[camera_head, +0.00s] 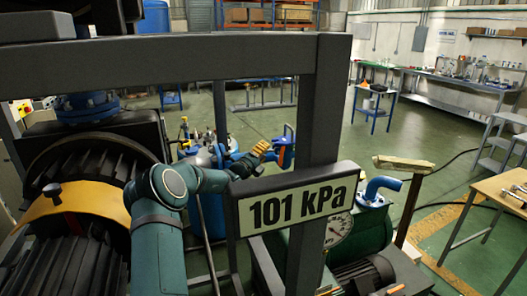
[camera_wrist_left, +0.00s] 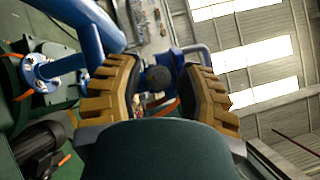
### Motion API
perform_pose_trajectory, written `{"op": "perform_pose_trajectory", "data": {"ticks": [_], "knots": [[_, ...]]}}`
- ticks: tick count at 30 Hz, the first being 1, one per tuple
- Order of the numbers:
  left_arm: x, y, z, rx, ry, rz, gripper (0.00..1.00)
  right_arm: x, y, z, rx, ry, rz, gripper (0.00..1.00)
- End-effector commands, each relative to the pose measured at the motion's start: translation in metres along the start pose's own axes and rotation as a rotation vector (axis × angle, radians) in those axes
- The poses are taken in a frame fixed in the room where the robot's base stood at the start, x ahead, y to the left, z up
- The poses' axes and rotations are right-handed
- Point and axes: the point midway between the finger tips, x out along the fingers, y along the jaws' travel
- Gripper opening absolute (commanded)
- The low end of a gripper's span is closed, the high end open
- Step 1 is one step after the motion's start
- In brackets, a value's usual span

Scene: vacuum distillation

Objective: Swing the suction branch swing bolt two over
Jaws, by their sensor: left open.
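My left gripper (camera_head: 262,149) reaches in from the left behind the grey frame, its tan ribbed fingers beside a blue fitting (camera_head: 286,149). In the left wrist view the fingers of this gripper (camera_wrist_left: 160,80) stand apart. A dark round bolt end or nut (camera_wrist_left: 158,78), apparently a swing bolt, shows between them, in front of blue metal parts. I cannot tell whether either finger touches it, nor which numbered bolt it is. A blue pipe (camera_wrist_left: 75,18) and flange lie to the left in that view. My right gripper is not in view.
A grey upright (camera_head: 316,110) and a "101 kPa" sign (camera_head: 298,208) stand close in front of my left arm. A large motor (camera_head: 75,190) fills the left. Open floor lies beyond.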

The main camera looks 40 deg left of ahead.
Motion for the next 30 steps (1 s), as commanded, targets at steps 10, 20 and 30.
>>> {"op": "perform_pose_trajectory", "data": {"ticks": [10, 20, 30], "knots": [[0.009, 0.000, 0.000, 0.000, 0.000, 0.001, 0.38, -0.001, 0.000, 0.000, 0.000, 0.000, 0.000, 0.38], [0.009, 0.000, 0.000, 0.000, 0.000, 0.001, 0.00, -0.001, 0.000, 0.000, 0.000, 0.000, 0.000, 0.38], [0.012, -0.012, 0.003, 0.076, 0.050, 0.091, 0.00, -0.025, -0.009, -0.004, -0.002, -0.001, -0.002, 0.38]]}}
